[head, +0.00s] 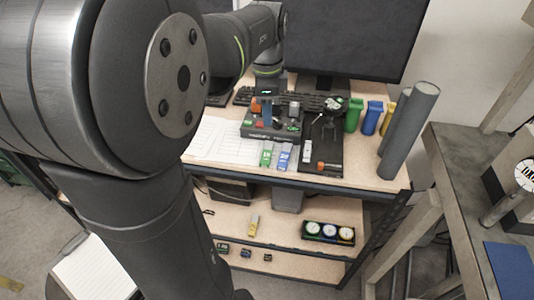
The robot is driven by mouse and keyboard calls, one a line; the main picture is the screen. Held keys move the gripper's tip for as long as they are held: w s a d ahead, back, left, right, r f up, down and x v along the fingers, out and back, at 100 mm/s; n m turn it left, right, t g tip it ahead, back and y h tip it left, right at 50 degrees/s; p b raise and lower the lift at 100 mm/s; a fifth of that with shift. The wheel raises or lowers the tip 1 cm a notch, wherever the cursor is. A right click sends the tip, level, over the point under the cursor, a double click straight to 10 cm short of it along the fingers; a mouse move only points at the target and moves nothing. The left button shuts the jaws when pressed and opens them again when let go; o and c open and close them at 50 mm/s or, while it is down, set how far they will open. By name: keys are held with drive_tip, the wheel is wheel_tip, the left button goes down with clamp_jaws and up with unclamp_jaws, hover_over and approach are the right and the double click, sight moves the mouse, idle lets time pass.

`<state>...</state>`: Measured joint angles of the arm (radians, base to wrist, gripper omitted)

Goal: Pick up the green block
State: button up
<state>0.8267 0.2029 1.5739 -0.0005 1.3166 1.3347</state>
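A small green piece with a pale patch (267,154) lies on the papers near the front edge of the table, beside a similar blue piece (285,155). A taller green item (353,114) stands at the right of the table, left of a blue one (372,117) and a yellow one (388,119). I cannot tell for certain which of these is the green block. My gripper (267,106) appears to point down over the dark tray, behind and apart from the small green piece. It is too small to tell whether its fingers are open.
A dark tray with small parts (272,125) and a black board (322,150) sit mid-table. Dark cylinders (408,120) lean at the right edge. A monitor (352,35) stands behind. White papers (221,139) cover the left. A shelf below holds gauges (328,232).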

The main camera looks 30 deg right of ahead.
drive_tip(key=n, duration=0.2)
drive_tip(key=n+t+h, duration=0.3)
drive_tip(key=n, duration=1.1)
approach(266, 157)
drive_tip(key=shift+w+f, duration=0.15)
drive_tip(key=shift+f, duration=0.7)
drive_tip(key=shift+x, duration=3.1)
drive_tip(key=shift+d, duration=0.2)
clamp_jaws()
drive_tip(key=shift+r, duration=0.15)
